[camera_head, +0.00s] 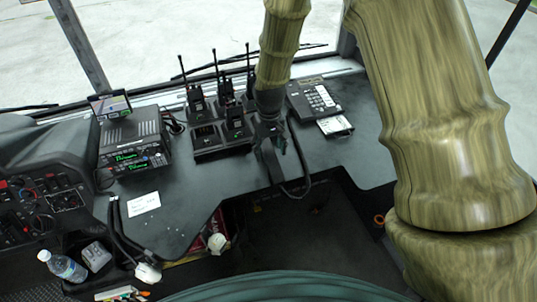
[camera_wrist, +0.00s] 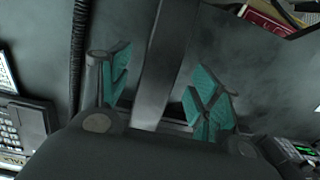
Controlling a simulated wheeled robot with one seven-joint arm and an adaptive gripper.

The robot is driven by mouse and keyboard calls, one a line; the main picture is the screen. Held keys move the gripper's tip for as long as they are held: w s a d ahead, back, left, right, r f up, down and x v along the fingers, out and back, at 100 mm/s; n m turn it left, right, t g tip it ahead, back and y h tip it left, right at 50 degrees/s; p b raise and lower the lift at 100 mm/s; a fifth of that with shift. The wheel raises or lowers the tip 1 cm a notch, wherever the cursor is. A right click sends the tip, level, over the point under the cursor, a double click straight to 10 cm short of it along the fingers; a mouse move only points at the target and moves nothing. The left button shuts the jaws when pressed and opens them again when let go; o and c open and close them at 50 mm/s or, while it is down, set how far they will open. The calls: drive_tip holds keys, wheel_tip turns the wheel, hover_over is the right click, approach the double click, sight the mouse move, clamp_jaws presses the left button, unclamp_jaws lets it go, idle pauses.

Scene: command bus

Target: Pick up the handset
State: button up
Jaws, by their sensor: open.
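A long dark grey bar (camera_wrist: 166,60), which looks like the handset, lies across the dark desktop between my fingers in the wrist view. Its near end is hidden behind my gripper's body. My gripper (camera_wrist: 163,90) is open, with a teal-padded finger on either side of the bar and visible gaps beside it. In the head view my gripper (camera_head: 272,150) points down over the desk's front part, left of the desk phone (camera_head: 318,97), and the bar is hard to make out from it there. A black cord (camera_head: 298,160) runs just right of my gripper.
Several handheld radios stand in a charger (camera_head: 208,150) left of my gripper. A radio unit (camera_head: 130,145) with green displays sits farther left. A white card (camera_head: 143,203) lies on the desk (camera_head: 185,205). A bottle (camera_head: 62,267) is at lower left. The desk right of the phone is clear.

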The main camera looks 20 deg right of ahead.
drive_tip(key=shift+f, duration=1.25)
drive_tip(key=c, duration=1.2)
drive_tip(key=shift+c, duration=0.3)
drive_tip(key=shift+r, duration=0.1)
